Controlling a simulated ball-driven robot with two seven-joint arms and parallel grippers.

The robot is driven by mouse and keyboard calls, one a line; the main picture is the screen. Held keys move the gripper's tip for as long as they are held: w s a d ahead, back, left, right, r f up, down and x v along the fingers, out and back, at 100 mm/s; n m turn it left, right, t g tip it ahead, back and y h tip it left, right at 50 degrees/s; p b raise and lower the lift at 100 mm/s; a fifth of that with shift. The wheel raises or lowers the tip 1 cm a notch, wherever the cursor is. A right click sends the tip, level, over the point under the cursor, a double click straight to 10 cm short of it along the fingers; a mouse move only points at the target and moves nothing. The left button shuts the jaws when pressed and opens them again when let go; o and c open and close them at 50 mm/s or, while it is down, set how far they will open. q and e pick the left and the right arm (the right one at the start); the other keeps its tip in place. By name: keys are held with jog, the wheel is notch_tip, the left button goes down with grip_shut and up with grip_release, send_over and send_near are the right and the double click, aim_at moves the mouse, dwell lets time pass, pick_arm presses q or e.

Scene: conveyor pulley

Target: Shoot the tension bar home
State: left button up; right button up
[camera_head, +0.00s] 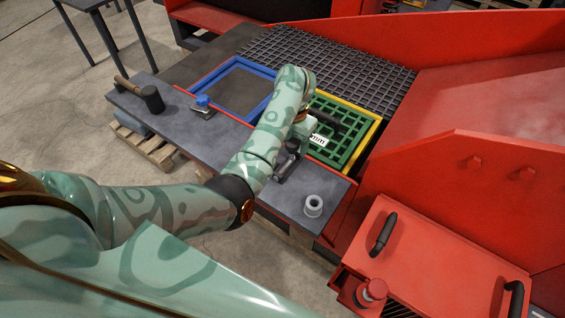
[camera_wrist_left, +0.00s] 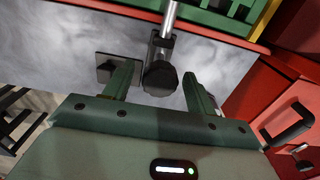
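In the left wrist view, a bar with a black knob (camera_wrist_left: 160,79) and a bright metal rod (camera_wrist_left: 170,18) passes through a dark bracket (camera_wrist_left: 163,47); I take it for the tension bar. My left gripper (camera_wrist_left: 161,74) is open, with a finger on each side of the knob and a visible gap at least on the right. In the head view my left arm hides most of the gripper and bar; a dark part of that area (camera_head: 287,164) shows by the green grid panel (camera_head: 337,147). My right gripper is in neither view.
A red housing with black handles (camera_head: 440,255) stands at the right.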

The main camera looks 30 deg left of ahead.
pick_arm(q)
jog(key=shift+r, duration=0.1)
notch_tip(320, 180, up, 7)
jog(key=p, duration=0.6)
jog(key=shift+p, duration=0.4)
